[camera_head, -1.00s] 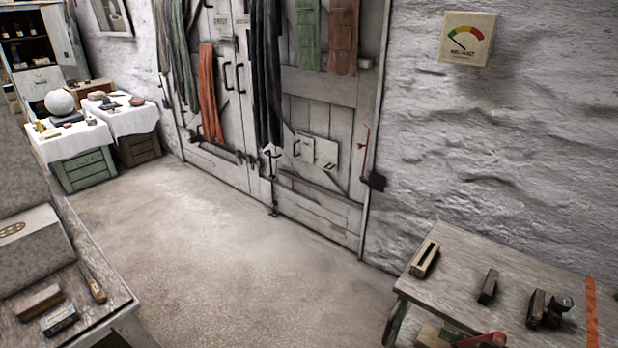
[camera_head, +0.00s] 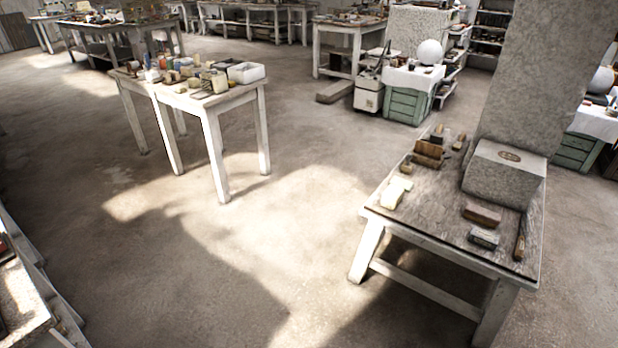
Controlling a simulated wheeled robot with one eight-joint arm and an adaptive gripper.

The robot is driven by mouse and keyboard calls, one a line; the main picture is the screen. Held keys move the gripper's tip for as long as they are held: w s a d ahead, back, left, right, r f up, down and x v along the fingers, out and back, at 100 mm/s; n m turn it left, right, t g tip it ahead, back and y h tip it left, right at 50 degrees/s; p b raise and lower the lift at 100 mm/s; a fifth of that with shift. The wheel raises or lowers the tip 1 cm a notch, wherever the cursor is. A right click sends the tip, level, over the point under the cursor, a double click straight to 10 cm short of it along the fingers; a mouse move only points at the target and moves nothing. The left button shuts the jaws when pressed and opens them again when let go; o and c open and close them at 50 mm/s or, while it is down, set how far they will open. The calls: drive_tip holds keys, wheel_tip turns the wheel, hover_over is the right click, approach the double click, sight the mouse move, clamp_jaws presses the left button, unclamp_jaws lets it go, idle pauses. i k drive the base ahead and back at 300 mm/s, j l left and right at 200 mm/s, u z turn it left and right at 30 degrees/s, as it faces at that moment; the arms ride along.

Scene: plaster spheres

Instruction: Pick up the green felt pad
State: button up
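I cannot make out a green felt pad in this view; the small items on the tables are too small to tell apart. My gripper is not in view. The near right table (camera_head: 437,229) bears a grey stone block (camera_head: 504,173), a brown block (camera_head: 481,214), a dark grey block (camera_head: 484,237) and a pale block (camera_head: 392,193). A long white table (camera_head: 190,101) at the left centre carries a white tub (camera_head: 245,72) and several small bottles and blocks.
A green crate (camera_head: 408,104) with a white cloth bears a white sphere (camera_head: 430,51). A speckled stone pillar (camera_head: 545,75) stands behind the right table. A table edge (camera_head: 22,300) shows at lower left. Open floor (camera_head: 230,265) lies between the tables.

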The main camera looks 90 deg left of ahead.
sight(400, 183)
drive_tip(key=u, duration=2.45)
drive_tip(key=z, duration=2.95)
drive_tip(key=u, duration=2.95)
drive_tip(key=i+j, duration=0.45)
drive_tip(key=i, duration=0.15)
drive_tip(key=i+j, duration=0.4)
drive_tip(key=i, duration=0.25)
drive_tip(key=z, duration=0.05)
